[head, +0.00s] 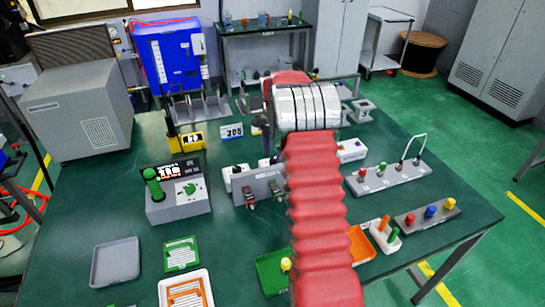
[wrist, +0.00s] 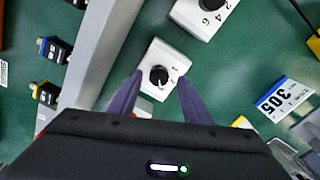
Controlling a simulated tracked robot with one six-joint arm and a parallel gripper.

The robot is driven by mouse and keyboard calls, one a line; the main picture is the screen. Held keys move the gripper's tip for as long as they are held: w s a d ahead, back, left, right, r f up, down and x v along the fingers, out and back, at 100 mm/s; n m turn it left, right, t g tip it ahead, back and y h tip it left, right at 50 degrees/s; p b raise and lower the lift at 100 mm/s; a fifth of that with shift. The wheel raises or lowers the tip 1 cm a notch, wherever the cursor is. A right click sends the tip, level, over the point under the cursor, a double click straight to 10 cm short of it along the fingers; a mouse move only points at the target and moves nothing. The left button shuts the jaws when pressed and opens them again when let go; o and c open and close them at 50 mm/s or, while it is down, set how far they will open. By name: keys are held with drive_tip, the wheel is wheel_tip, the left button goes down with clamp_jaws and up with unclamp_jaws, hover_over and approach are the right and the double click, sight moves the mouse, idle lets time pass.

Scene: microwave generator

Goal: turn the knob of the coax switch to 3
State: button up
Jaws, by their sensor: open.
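A small white box with a round black knob (wrist: 159,76) lies in the middle of the wrist view. Small marks stand beside the knob, too small to read surely. A second white box with a black knob (wrist: 207,5) is at the top edge, partly cut off, with 2, 4 and 6 printed on it. I cannot tell for certain which is the coax switch. My gripper (wrist: 159,79) is open, with one dark finger on each side of the middle knob; contact cannot be made out. In the head view my arm hides most of this area.
A grey panel (wrist: 107,50) with connectors stands left of the middle box in the wrist view; it also shows in the head view (head: 262,188). A 305 card (wrist: 286,97) lies to the right. A grey box with a green lever (head: 178,204) stands on the table's left.

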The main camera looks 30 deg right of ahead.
sight(273, 161)
wheel_tip(273, 161, up, 12)
drive_tip(key=shift+f, duration=0.15)
idle(0.8)
drive_tip(key=s+a+f+n, duration=0.2)
drive_tip(key=s+f+n, duration=0.1)
drive_tip(key=f+n, duration=0.1)
drive_tip(key=s+a+r+n+t, duration=0.2)
drive_tip(key=s+a+r+n, duration=0.2)
drive_tip(key=s+a, duration=0.5)
drive_tip(key=s+a+r+n+t, duration=0.1)
drive_tip(key=s+a+r+n, duration=0.2)
drive_tip(key=s+a, duration=0.7)
drive_tip(key=s+a+r+n+t, duration=0.2)
drive_tip(key=s+a+r+n, duration=0.2)
drive_tip(key=s+a, duration=0.5)
drive_tip(key=shift+s+a+r+n+t, duration=0.3)
drive_tip(key=shift+s+n, duration=0.2)
drive_tip(key=shift+s, duration=0.65)
